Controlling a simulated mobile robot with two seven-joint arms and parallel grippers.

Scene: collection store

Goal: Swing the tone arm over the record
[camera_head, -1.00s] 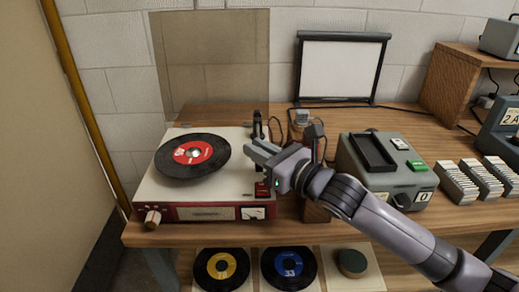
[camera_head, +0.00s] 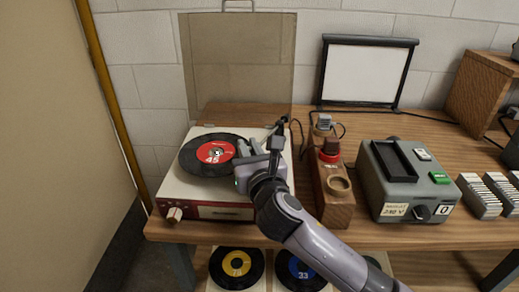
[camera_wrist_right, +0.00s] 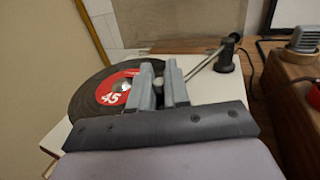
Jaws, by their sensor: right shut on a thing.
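The record player (camera_head: 181,192) has a white top and a red front, and stands at the left end of the wooden bench. A black record with a red label (camera_head: 214,152) marked 45 lies on it; it also shows in the wrist view (camera_wrist_right: 92,101). The tone arm (camera_wrist_right: 207,62) runs from its dark pivot post (camera_wrist_right: 228,57) to my right gripper (camera_wrist_right: 160,88), which is shut on its free end. In the head view my right gripper (camera_head: 258,148) is at the record's right edge and partly hides the tone arm. My left gripper is out of view.
A clear raised lid (camera_head: 238,65) stands behind the player. Right of it are a wooden block (camera_head: 336,208) with round items, a grey device (camera_head: 390,180) and card stacks (camera_head: 480,198). More records (camera_head: 237,268) lie below the bench.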

